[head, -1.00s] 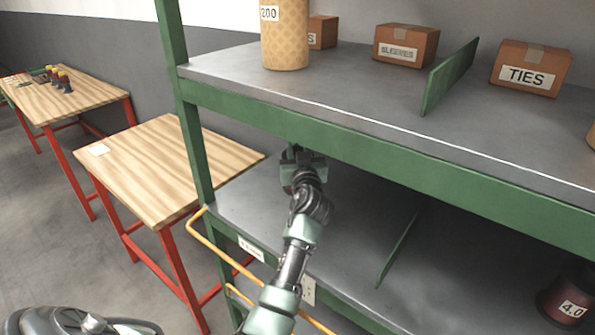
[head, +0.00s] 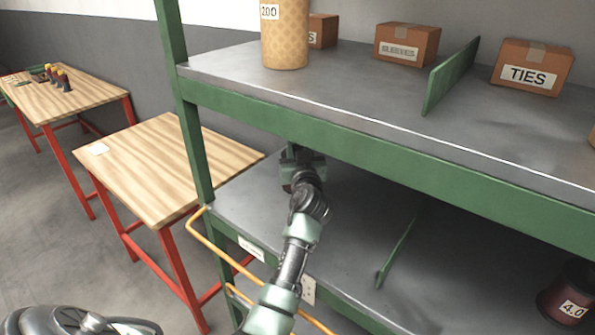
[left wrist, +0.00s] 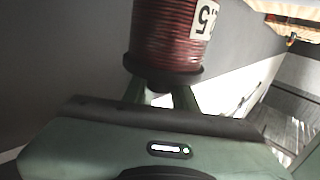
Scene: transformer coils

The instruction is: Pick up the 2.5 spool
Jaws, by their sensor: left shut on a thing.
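The 2.5 spool (left wrist: 165,38) shows in the left wrist view, wound with dark red wire. It has a dark flange and a white label, seen upside down and partly cut off, with a 5 readable. My left gripper (left wrist: 160,92) is shut on it, its green fingers at the flange. In the head view my left gripper (head: 297,158) reaches into the lower bay under the upper shelf, and the shelf's front beam hides its fingertips and the spool. My right gripper is not in view.
The upper shelf's green beam (head: 330,138) runs just above my left wrist. A green divider (head: 398,250) stands to the right on the lower shelf, and a 4.0 spool (head: 568,296) stands farther right.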

